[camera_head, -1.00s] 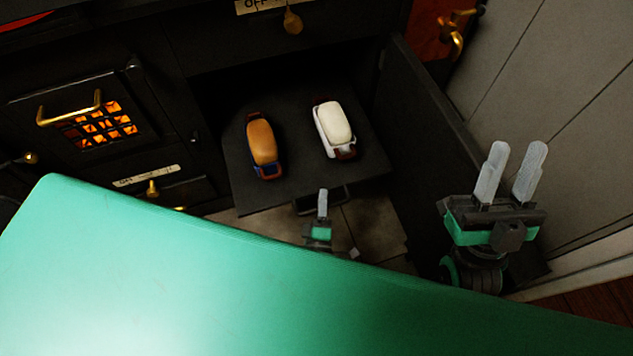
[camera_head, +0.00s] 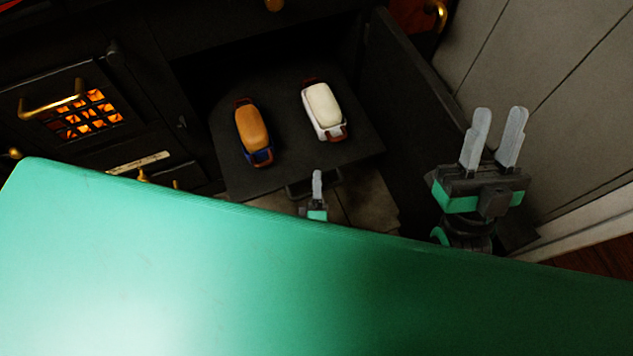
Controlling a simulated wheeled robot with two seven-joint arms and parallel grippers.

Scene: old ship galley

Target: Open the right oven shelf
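The oven shelf (camera_head: 290,164), a dark flat plate, stands out of the open right oven compartment. An orange-brown loaf in a blue tin (camera_head: 253,134) and a pale loaf in a white tin (camera_head: 323,110) lie on it. A dark handle (camera_head: 300,187) shows under its front edge. My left gripper (camera_head: 317,184) is at this handle; one finger shows and the rest is hidden behind my green body, so its grip and contact are unclear. My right gripper (camera_head: 496,138) is open and empty, right of the shelf beside the open oven door (camera_head: 415,105).
The open dark door stands along the shelf's right side, close to a grey panelled wall (camera_head: 560,110). At left is a glowing grate (camera_head: 85,115) with a brass handle (camera_head: 50,108). Tiled floor (camera_head: 365,203) shows below the shelf. My green body covers the lower picture.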

